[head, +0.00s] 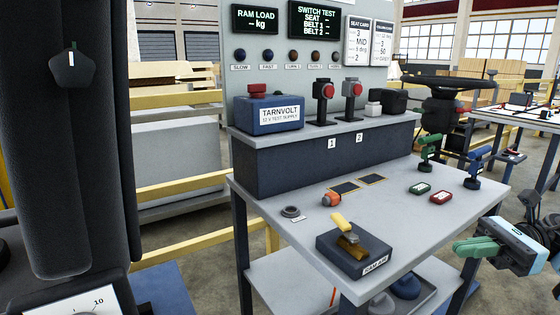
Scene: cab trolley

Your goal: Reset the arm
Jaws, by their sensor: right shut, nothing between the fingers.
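My right gripper (473,247) is at the right edge, with green fingers shut and nothing between them. It is in front of the bench's right side, apart from everything on it. My left gripper is not in view. A dark box with a yellow-handled lever (343,222) stands at the front of the grey bench (268,196); its small white label is hard to read. No object in view is plainly marked as the arm.
Green (426,150) and blue (477,165) stands are at the bench's right. A tall dark padded object (60,150) fills the left. The bench's front right is clear.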

